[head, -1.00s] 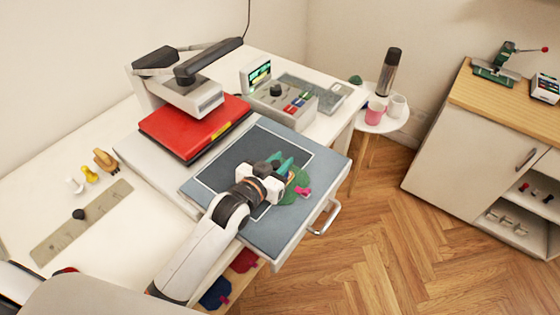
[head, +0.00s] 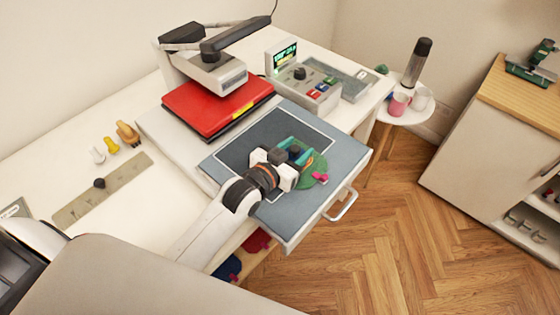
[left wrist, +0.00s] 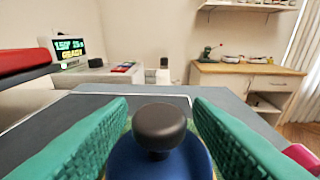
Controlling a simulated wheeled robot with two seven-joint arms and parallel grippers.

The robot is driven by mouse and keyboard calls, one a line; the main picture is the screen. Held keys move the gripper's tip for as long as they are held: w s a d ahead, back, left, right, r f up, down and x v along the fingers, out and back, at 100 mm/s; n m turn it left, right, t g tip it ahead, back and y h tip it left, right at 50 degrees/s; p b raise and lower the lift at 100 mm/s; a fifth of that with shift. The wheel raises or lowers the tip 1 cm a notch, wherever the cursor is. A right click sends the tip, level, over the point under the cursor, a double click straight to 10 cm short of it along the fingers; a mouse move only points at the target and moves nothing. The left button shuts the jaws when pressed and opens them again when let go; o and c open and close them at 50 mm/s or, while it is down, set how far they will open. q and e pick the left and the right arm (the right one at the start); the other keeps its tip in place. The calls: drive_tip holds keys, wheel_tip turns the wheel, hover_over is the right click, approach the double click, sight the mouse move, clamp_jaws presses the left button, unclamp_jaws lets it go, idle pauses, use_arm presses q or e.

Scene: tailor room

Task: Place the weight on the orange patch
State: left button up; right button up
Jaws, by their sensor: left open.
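The weight is a blue body with a black knob on top, seen close in the left wrist view (left wrist: 160,128); its dark knob also shows in the head view (head: 295,151). My left gripper (head: 297,153) is open, with its teal fingers on both sides of the weight. Clear gaps show between the fingers and the knob. A green patch (head: 316,175) lies on the grey press plate beside the gripper, and a sliver of orange (head: 311,163) shows by the fingers. The weight and fingers hide most of the orange, so I cannot tell how fully the weight covers it. My right gripper is out of view.
The grey plate (head: 349,154) has a front handle (head: 343,206). A red press pad (head: 212,107) stands behind it, with a control box (head: 304,84) alongside. A small pink piece (head: 321,177) lies by the green patch. A ruler (head: 120,180) lies on the table at left.

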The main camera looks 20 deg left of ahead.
use_arm(q)
drive_tip(key=b+v, duration=0.1)
drive_tip(key=v, duration=0.9)
drive_tip(key=shift+s+a, duration=0.1)
drive_tip(key=shift+s, duration=0.1)
